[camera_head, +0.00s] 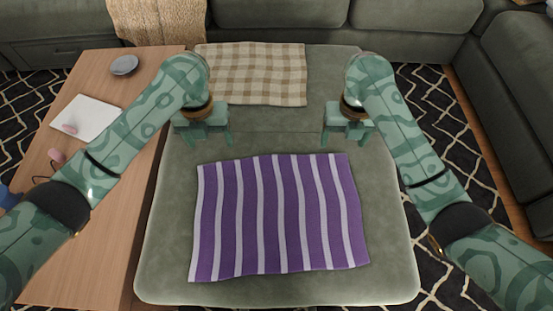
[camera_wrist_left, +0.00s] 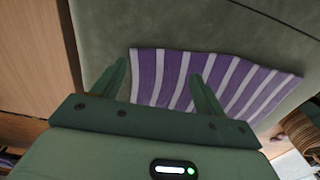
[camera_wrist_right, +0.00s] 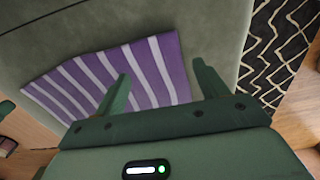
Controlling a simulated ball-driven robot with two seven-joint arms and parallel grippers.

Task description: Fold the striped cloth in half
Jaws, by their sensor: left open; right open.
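The striped cloth (camera_head: 280,217), purple with white stripes, lies spread flat on the green ottoman (camera_head: 390,270). It also shows in the left wrist view (camera_wrist_left: 205,78) and the right wrist view (camera_wrist_right: 150,72). My left gripper (camera_head: 203,141) is open and empty, above the ottoman just beyond the cloth's far left corner. My right gripper (camera_head: 347,141) is open and empty, just beyond the far right corner. Neither gripper touches the cloth. Each wrist view shows two spread fingers with nothing held between them.
A beige checked cloth (camera_head: 255,72) lies on the seat behind. A wooden table (camera_head: 112,235) on the left holds a grey dish (camera_head: 124,65) and a white sheet (camera_head: 88,118). The sofa (camera_head: 420,17) borders the back and right. Bare ottoman surrounds the striped cloth.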

